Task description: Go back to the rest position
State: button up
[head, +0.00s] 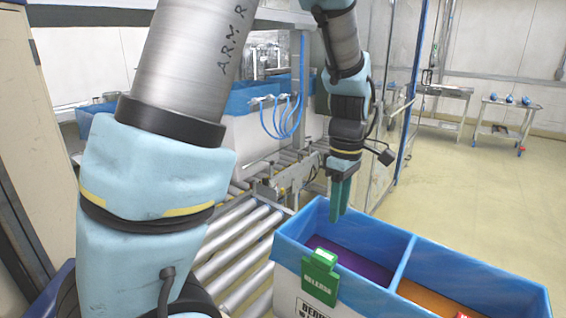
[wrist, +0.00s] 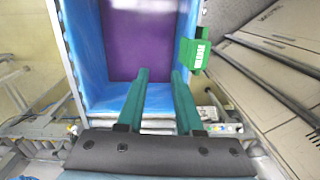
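My gripper (head: 340,196) points down over the near left end of a blue-lined box (head: 300,229). Its two green fingers also show in the wrist view (wrist: 158,80), spread apart with nothing between them. Beyond the fingertips in the wrist view lies a purple floor (wrist: 135,35) inside the blue liner (wrist: 87,45). A green clip (head: 320,277) marked "RELEASE" sits on the box's near rim, and it also shows in the wrist view (wrist: 194,54). My gripper looks apart from the clip.
A blue divider (head: 402,262) splits the box into a purple compartment (head: 350,262) and an orange one (head: 440,300). A roller conveyor (head: 235,255) runs to the left. Another blue-lined box (head: 250,130) stands behind. Carts (head: 505,118) stand far right beyond open floor.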

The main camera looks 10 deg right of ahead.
jog(key=a+f+m+t, duration=0.1)
jog(key=a+m, duration=0.9)
jog(key=a, duration=1.4)
jog(key=shift+a+t+h+b, duration=0.3)
jog(key=shift+a+t+b, duration=0.1)
jog(key=shift+t, duration=0.1)
